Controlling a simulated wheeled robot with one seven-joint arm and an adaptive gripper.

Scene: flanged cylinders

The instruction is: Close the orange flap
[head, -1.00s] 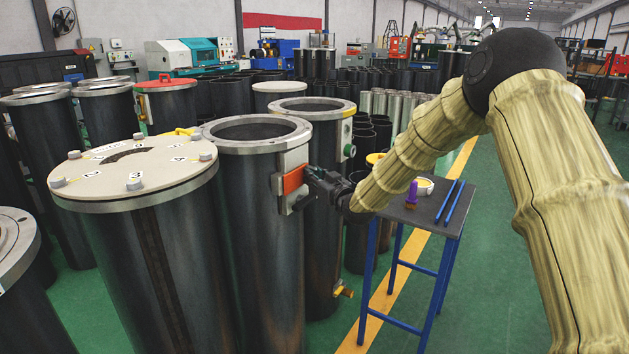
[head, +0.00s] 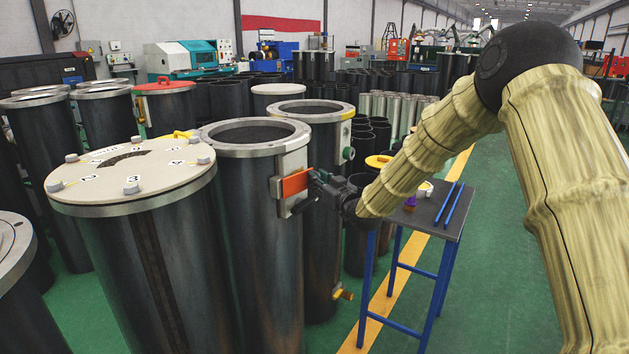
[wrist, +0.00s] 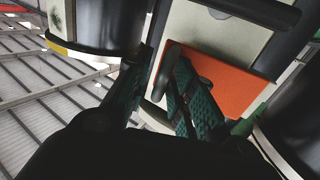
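The orange flap (head: 296,184) is on a pale bracket plate on the upper side of an open-topped dark cylinder (head: 262,240). It stands out from the plate at an angle. My gripper (head: 318,180) is at the flap's right edge in the head view. In the wrist view the flap (wrist: 232,82) lies just right of and behind the fingers of my gripper (wrist: 158,80).
A cylinder with a bolted, numbered lid (head: 132,176) stands at left. Another flanged cylinder (head: 328,230) stands close behind the flap's cylinder. A small blue-legged table (head: 436,208) with blue rods stands at right. Green floor is clear beyond it.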

